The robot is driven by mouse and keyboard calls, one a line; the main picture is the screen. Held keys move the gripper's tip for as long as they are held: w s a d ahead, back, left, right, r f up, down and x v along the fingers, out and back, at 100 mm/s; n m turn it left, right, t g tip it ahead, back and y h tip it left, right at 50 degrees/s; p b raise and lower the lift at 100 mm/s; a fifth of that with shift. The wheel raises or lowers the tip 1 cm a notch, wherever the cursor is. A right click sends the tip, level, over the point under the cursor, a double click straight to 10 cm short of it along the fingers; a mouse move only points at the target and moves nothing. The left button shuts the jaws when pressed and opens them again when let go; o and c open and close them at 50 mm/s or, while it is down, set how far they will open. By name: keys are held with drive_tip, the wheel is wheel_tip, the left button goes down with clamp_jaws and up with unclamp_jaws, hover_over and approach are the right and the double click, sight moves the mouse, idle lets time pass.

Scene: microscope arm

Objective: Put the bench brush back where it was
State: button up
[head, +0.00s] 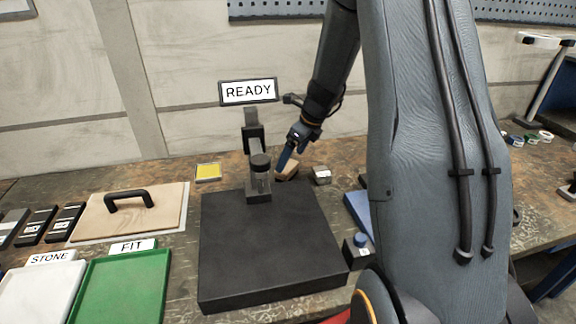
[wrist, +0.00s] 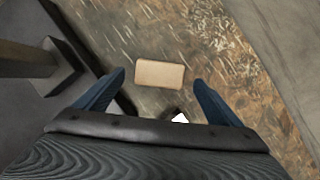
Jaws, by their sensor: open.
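A tan wooden block, which looks like the back of the bench brush (head: 288,171), lies on the bench behind the dark slab. In the wrist view the brush (wrist: 160,74) shows as a tan rectangle, ahead of the gap between my fingers. My gripper (head: 283,162) is open and points down close to the brush; a finger partly covers it in the head view. In the wrist view my gripper (wrist: 160,88) has its two blue fingers wide apart, one to each side of the brush. I see no contact. Bristles are not visible.
A microscope stand with a dark cylinder (head: 261,162) stands left of my gripper on a black slab (head: 265,250). A small grey labelled block (head: 321,175) sits to the right. A yellow pad (head: 208,171), a handled wooden board (head: 130,212) and a green tray (head: 122,288) lie left.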

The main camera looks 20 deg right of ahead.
drive_tip(key=v, duration=0.6)
drive_tip(key=shift+b, duration=0.4)
drive_tip(key=shift+s+r, duration=0.1)
